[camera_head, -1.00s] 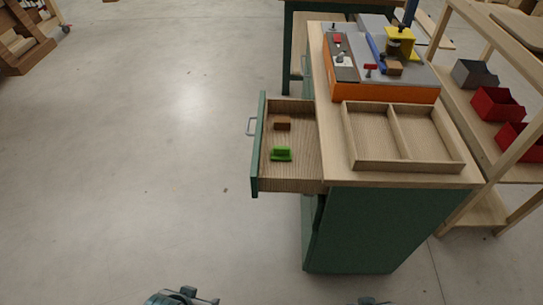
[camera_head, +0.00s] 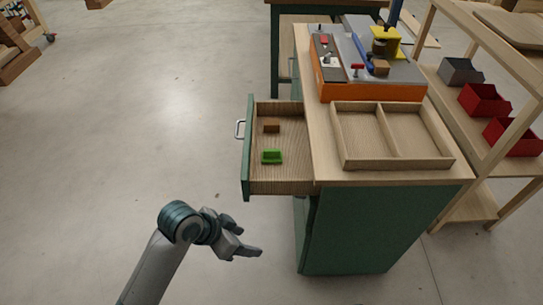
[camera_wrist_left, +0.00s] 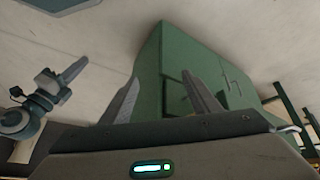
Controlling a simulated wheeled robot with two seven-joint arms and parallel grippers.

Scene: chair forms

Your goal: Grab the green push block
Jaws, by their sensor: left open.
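The green push block (camera_head: 272,157) lies in the open drawer (camera_head: 293,180), towards its front panel. My left gripper (camera_head: 250,243) is open and empty in the head view. It is in front of the drawer, on the near side, apart from the block. In the left wrist view its two fingers (camera_wrist_left: 160,88) are spread, with the green cabinet (camera_wrist_left: 183,75) beyond them. The block does not show in that view. My other arm's gripper (camera_wrist_left: 62,82) shows at the left of the wrist view, too small to tell its opening.
A brown block (camera_head: 271,127) lies in the drawer behind the green one. The drawer has a metal handle (camera_head: 240,129). A wooden tray (camera_head: 393,163) and an orange-sided machine (camera_head: 372,92) stand on the cabinet top. Shelves with red bins (camera_head: 484,100) are at right.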

